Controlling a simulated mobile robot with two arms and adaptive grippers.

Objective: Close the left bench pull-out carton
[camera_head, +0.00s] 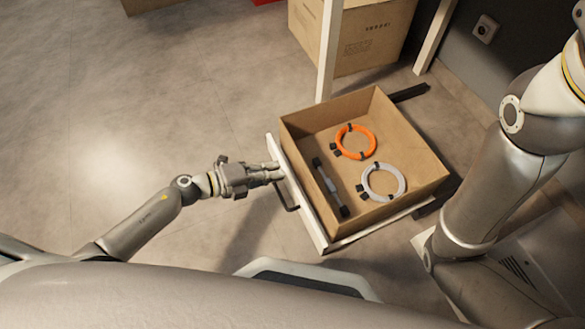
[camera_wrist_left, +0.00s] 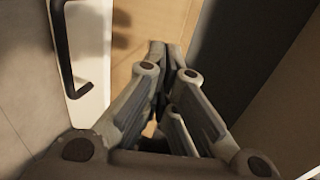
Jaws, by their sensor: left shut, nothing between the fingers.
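The pull-out carton (camera_head: 415,139) is an open cardboard box on a tray with a white front panel (camera_head: 297,200). It stands pulled out, with a dark rail showing behind it. A dark handle (camera_head: 286,196) sits on the front panel; it also shows in the left wrist view (camera_wrist_left: 66,60). My left gripper (camera_head: 279,172) is shut and empty, its fingertips at the front panel beside the handle. I cannot tell whether they touch the panel. In the left wrist view, my left gripper's fingers (camera_wrist_left: 165,62) are together. My right gripper is not in view; my right arm shows at the right.
The carton holds an orange ring (camera_head: 356,142), a grey ring (camera_head: 384,181) and a dark bar-shaped tool (camera_head: 329,187). A white post (camera_head: 329,50) stands behind the carton's left corner. A closed cardboard box (camera_head: 375,38) stands behind. The floor at left is clear.

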